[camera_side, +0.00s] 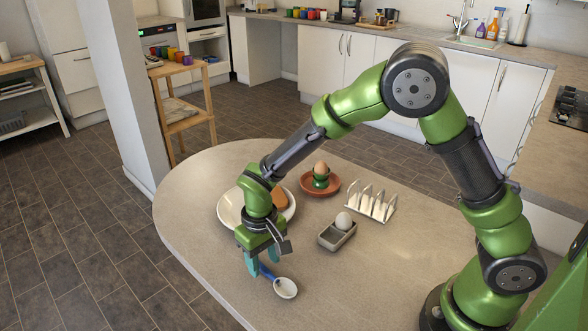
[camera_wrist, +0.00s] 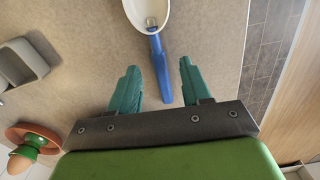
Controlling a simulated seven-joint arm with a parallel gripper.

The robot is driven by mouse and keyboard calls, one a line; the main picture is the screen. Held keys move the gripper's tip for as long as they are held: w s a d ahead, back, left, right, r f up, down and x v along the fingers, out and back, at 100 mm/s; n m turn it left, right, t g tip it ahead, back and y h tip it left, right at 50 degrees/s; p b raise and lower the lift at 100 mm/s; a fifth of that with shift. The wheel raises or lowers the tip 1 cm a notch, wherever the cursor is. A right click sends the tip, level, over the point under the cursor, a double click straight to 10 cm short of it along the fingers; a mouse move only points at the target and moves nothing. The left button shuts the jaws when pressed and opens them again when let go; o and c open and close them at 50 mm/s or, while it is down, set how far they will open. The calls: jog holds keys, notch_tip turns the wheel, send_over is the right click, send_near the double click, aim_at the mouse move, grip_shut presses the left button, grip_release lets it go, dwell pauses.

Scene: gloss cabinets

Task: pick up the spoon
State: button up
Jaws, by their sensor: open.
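The spoon has a white bowl (camera_side: 286,288) and a blue handle (camera_side: 266,272) and lies on the grey table top (camera_side: 400,235). In the wrist view the spoon's blue handle (camera_wrist: 161,68) points down between the two green fingers, and its white bowl (camera_wrist: 148,14) is at the top edge. My gripper (camera_side: 262,262) is over the handle end of the spoon. In the wrist view my gripper (camera_wrist: 158,70) is open, with one finger on each side of the handle and a gap on both sides. I cannot tell the exact height of the fingertips above the table.
A white plate (camera_side: 229,207) with a brown item (camera_side: 279,198) is behind my gripper. Table room right of the spoon is clear.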

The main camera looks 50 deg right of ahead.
jog(key=shift+f, duration=0.75)
grip_shut()
jog(key=shift+r, duration=0.1)
